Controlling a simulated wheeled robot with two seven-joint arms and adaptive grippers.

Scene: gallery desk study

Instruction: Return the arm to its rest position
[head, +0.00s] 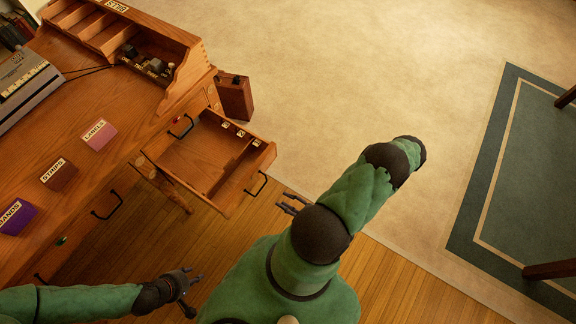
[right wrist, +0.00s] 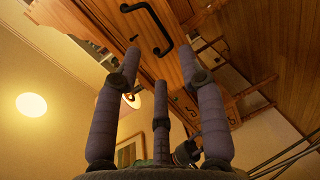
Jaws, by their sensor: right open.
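My right arm reaches up and right from my body in the head view, with its elbow over the pale carpet. Most of my right gripper (head: 290,204) is hidden behind the upper arm; only dark fingertips show, just right of the open drawer (head: 232,195). In the right wrist view the fingers of that gripper (right wrist: 158,68) are spread and empty, below a black handle (right wrist: 165,30) on a wooden front. My left gripper (head: 191,291) is low in the head view, below the drawer. Its fingers look spread, with nothing between them.
The wooden desk (head: 130,165) fills the left side. On it are a purple block (head: 16,217), a brown block (head: 58,175), a pink block (head: 99,134) and a grey machine (head: 26,90). The drawer juts out over the floor. Open carpet (head: 400,70) lies beyond.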

